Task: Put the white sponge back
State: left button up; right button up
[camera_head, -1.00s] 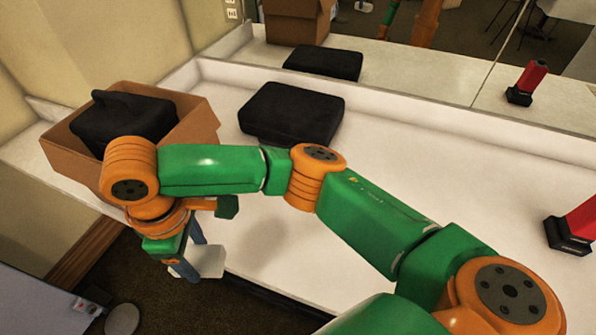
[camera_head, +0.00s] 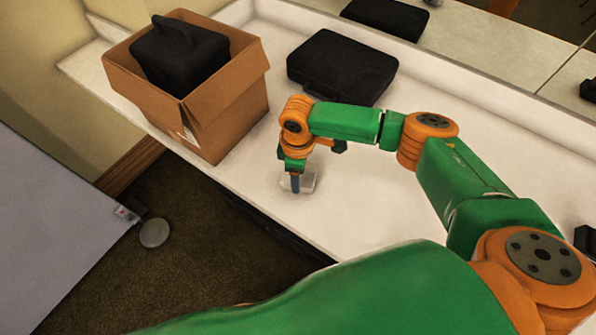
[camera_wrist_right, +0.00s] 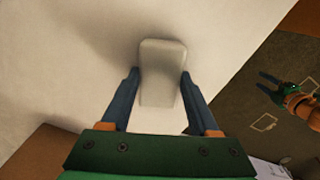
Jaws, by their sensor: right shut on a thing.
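The white sponge (camera_head: 308,183) is between the fingers of my right gripper (camera_head: 296,184), low over the front part of the white counter (camera_head: 262,205), just right of the cardboard box. In the right wrist view the sponge (camera_wrist_right: 162,75) lies between the two blue fingers of my right gripper (camera_wrist_right: 159,88), which is shut on it. A shadow falls beside it; I cannot tell whether it touches the counter. My left gripper (camera_wrist_right: 267,84) shows small at the right of the wrist view, its fingers apart and empty, over the floor.
An open cardboard box (camera_head: 230,115) holding a black case (camera_head: 182,58) stands on the counter's left end. Another black case (camera_head: 341,66) lies flat behind my right arm. A mirror runs along the back. The counter's front edge drops to a brown floor.

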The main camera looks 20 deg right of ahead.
jog(key=shift+f, duration=0.1)
jog(key=o, duration=1.2)
notch_tip(320, 180, up, 12)
jog(key=shift+r, duration=0.15)
